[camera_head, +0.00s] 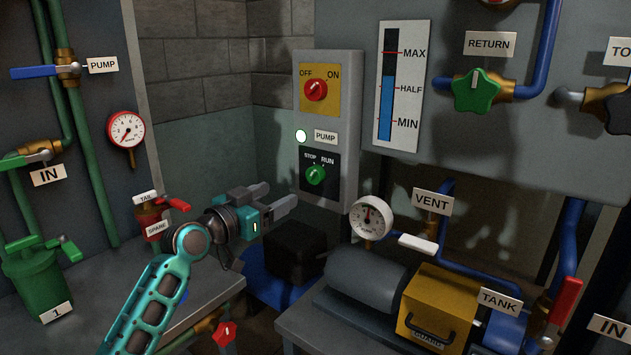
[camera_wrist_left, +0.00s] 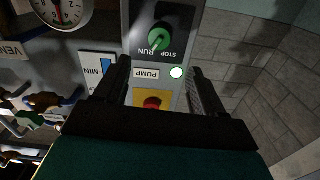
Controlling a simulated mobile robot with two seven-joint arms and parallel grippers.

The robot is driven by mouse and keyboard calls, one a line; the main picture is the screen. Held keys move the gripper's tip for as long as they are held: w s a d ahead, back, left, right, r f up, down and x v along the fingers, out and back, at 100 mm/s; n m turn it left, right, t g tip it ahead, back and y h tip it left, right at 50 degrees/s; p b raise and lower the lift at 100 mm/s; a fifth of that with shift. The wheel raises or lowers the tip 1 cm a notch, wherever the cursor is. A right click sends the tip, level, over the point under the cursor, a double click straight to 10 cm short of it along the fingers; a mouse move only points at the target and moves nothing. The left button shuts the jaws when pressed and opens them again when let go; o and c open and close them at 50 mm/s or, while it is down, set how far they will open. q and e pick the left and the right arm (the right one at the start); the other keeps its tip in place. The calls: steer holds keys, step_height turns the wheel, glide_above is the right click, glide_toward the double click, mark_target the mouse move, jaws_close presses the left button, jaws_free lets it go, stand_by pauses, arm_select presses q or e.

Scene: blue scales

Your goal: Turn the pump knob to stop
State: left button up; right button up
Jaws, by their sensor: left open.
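The green pump knob (camera_head: 315,175) sits on a black plate marked STOP and RUN, low on the grey control panel (camera_head: 342,120). Its pointer appears turned toward RUN. In the left wrist view the knob (camera_wrist_left: 158,38) shows upside down, beyond the fingertips. My left gripper (camera_head: 277,197) is open and empty, to the left of the knob and slightly below it in the head view, apart from it. A pale lamp (camera_head: 301,136) beside the PUMP label (camera_head: 326,137) is lit. My right gripper is not in view.
A red OFF/ON knob (camera_head: 316,90) on a yellow plate is above. A white gauge (camera_head: 371,217) and a VENT label (camera_head: 432,201) stand to the right. A dark block (camera_head: 295,250) lies below the gripper. A red SPARE valve (camera_head: 152,217) is at left.

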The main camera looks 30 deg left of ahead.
mark_target(310, 179)
arm_select(q)
steer(key=w, duration=0.7)
steer(key=w+d, duration=0.1)
steer(key=w, duration=0.3)
steer(key=c, duration=1.1)
